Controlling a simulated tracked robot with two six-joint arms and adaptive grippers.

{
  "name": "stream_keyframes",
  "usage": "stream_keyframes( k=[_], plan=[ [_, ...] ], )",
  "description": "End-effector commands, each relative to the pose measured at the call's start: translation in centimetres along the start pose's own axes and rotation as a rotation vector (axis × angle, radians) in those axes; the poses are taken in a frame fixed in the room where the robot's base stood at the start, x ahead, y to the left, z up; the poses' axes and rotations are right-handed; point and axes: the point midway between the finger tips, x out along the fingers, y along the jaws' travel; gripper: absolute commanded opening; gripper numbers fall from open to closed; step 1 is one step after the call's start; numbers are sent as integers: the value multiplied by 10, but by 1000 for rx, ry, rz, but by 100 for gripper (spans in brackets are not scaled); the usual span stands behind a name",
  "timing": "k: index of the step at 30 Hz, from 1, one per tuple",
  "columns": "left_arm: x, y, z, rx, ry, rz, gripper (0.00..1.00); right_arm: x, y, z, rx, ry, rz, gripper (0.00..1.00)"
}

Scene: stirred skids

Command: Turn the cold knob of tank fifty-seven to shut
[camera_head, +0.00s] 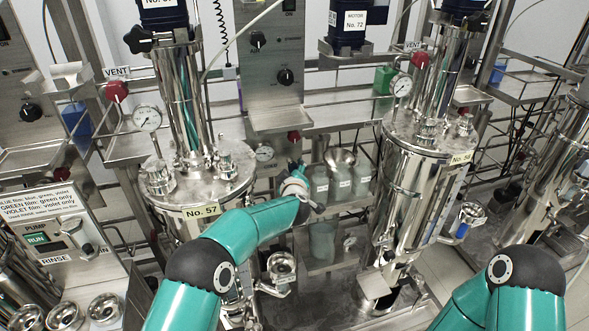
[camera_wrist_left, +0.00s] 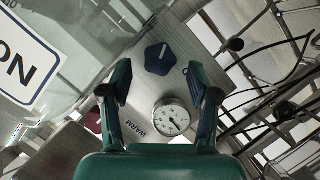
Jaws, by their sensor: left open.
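Tank fifty-seven (camera_head: 192,188) stands left of centre in the head view, with a yellow "No. 57" label. My left gripper (camera_head: 297,172) is just right of the tank. In the left wrist view, my left gripper (camera_wrist_left: 158,94) has its fingers spread with nothing between the tips. A dark blue knob (camera_wrist_left: 158,60) with a white pointer line sits on a metal panel ahead of the fingertips, roughly centred between them and apart from them. I cannot make out the blue knob in the head view. My right arm shows at lower right, its gripper out of frame.
A dial gauge (camera_wrist_left: 171,118) and a "WARM" marking are on the panel near the fingers. A red knob (camera_head: 293,136) and a small gauge (camera_head: 265,153) show beside my left gripper. Bottles (camera_head: 340,180) stand on a shelf to the right. A second tank (camera_head: 410,190) stands farther right.

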Motion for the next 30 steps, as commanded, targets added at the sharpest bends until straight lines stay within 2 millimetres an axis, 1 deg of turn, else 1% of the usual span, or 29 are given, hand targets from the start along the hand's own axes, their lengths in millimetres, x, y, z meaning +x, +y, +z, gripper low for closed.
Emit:
stream_keyframes(
  k=[3,7,17,18,28,29,30],
  plan=[
    [9,0,-1,0,0,-1,61,-3,-1,0,0,0,0,61],
    [14,-1,-1,-1,1,0,61,-4,-2,0,0,0,0,61],
    [16,-1,-1,0,0,1,61,-4,-2,0,0,0,0,61],
    [16,-1,-1,0,0,1,59,-4,-2,0,0,0,0,61],
    [16,-1,-1,0,1,0,4,-4,-2,0,0,0,0,61],
    [16,-1,-1,0,1,0,1,-4,-2,0,0,0,0,61],
    [16,-1,-1,0,1,0,1,-5,-2,0,0,0,0,61]
  ],
)
